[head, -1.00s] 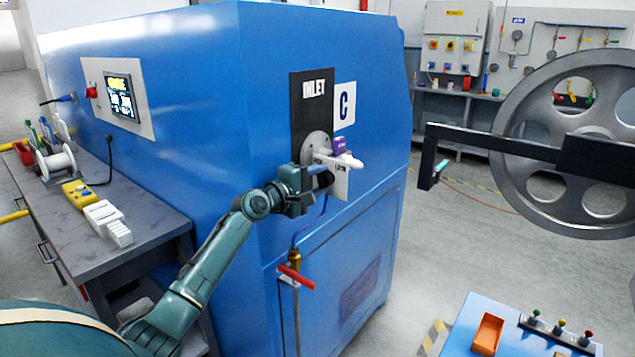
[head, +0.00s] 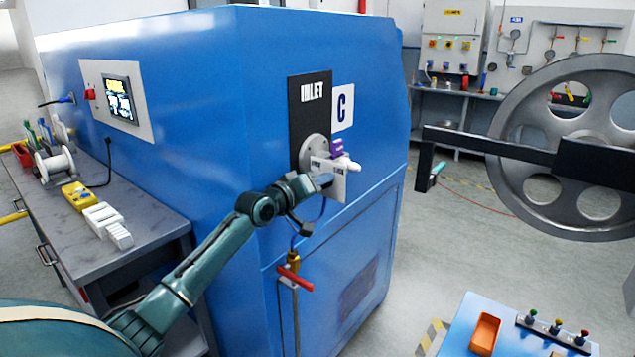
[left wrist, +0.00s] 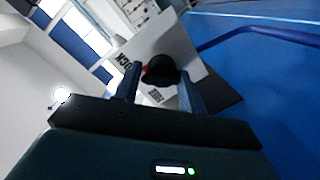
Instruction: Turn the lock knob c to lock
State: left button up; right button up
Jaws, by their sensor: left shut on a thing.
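The lock knob c (left wrist: 159,68) is a black round knob in the left wrist view, between the two fingers, with a small red mark at its left side. It sits on a white label plate (left wrist: 182,52) with dark lettering, too blurred to read surely. My right gripper is not in view.
The blue machine (head: 210,120) fills the middle. A purple part (head: 337,148) and a white peg (head: 347,165) stick out above my gripper. A red-handled valve (head: 294,279) is below. A grey workbench (head: 140,217) stands left; a large wheel (head: 515,190) is at right.

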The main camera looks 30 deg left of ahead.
pick_arm(q)
jog(key=shift+a+f+m, duration=0.1)
jog(key=shift+f+m, duration=0.3)
jog(key=shift+m, duration=0.2)
jog(key=o, duration=0.7)
jog(key=shift+a, duration=0.1)
jog(key=shift+o, duration=0.5)
jog(key=shift+r, duration=0.1)
jog(key=shift+r, duration=0.1)
jog(key=shift+s, duration=0.1)
jog(key=s+r, duration=0.1)
jog(key=s, duration=1.2)
jog(key=shift+a+r+b, duration=0.25)
jog(key=shift+a+b, duration=0.2)
jog(key=shift+w, duration=0.1)
